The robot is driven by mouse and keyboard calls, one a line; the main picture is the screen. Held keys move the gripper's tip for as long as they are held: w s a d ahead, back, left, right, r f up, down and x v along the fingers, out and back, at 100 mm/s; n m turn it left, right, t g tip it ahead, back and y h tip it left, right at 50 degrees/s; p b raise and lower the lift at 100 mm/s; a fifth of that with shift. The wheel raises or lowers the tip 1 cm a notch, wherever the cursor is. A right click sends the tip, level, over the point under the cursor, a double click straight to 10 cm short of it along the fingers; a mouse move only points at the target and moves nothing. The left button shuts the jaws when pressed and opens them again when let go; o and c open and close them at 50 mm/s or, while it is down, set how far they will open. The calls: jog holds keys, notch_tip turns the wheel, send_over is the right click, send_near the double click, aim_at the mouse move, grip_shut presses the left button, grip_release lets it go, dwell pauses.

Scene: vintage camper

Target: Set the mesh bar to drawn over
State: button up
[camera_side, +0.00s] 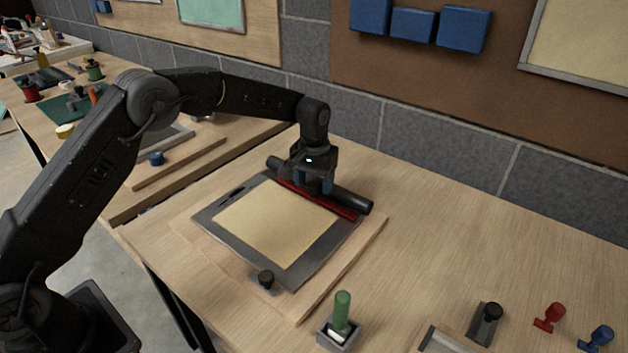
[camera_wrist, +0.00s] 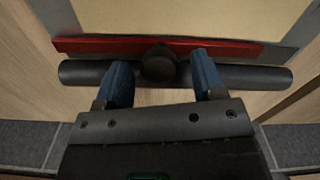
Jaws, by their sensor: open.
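The mesh bar, a red strip (camera_side: 340,208), lies along the far edge of a cream panel (camera_side: 272,225) in a grey frame. It also shows in the wrist view (camera_wrist: 100,46). A dark tube (camera_side: 357,203) runs close behind it. A round dark knob (camera_wrist: 159,64) sits at the bar's middle, partly over the tube (camera_wrist: 265,77). My gripper (camera_side: 317,186) is over the bar and tube. In the wrist view my gripper (camera_wrist: 162,82) is open, with one blue fingertip on each side of the knob and gaps between. The side view hides the knob.
The frame (camera_side: 242,247) rests on a wooden board, with a small dark knob (camera_side: 266,277) at its near edge. A green-handled tool (camera_side: 342,309) stands in front. Black, red (camera_side: 550,316) and blue (camera_side: 600,338) stamp-like pieces stand right.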

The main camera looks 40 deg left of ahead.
grip_shut()
jog(key=s, duration=2.2)
jog(key=shift+s+r, duration=0.1)
grip_release()
notch_tip(320, 180, up, 14)
dwell(0.6)
